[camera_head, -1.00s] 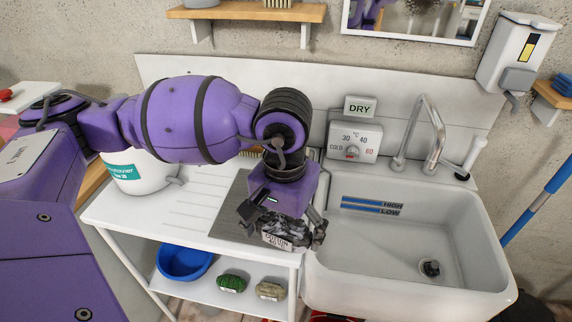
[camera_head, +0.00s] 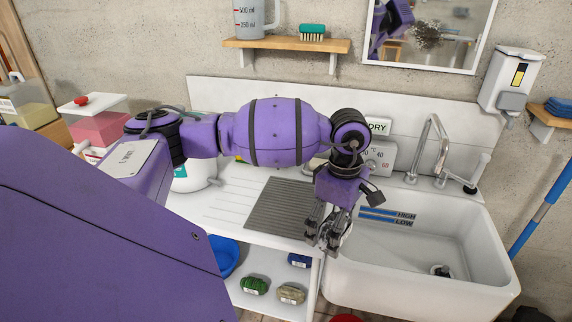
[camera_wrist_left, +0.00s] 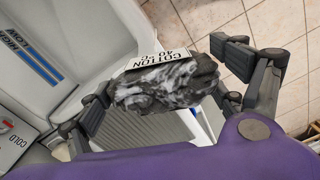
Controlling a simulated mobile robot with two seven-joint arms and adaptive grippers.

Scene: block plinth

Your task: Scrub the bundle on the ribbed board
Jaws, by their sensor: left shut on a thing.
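My left gripper (camera_head: 326,238) hangs over the right front of the drainer, between the ribbed board and the sink. It is shut on a black, grey and white mottled bundle (camera_wrist_left: 165,88), clear in the left wrist view, with a white tag (camera_wrist_left: 165,58) reading COTTON 40 °C. In the head view the fingers largely hide the bundle. The grey ribbed board (camera_head: 275,207) lies on the white drainer left of my gripper; part of it also shows below the bundle in the wrist view (camera_wrist_left: 125,136). My right gripper is in neither view.
The white sink (camera_head: 415,285) is right of the board, with a tap (camera_head: 434,150) and blue HIGH and LOW marks. A temperature dial and DRY sign (camera_head: 378,127) stand behind my arm. Green and beige bundles (camera_head: 255,286) and a blue basin (camera_head: 226,257) are on the lower shelf.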

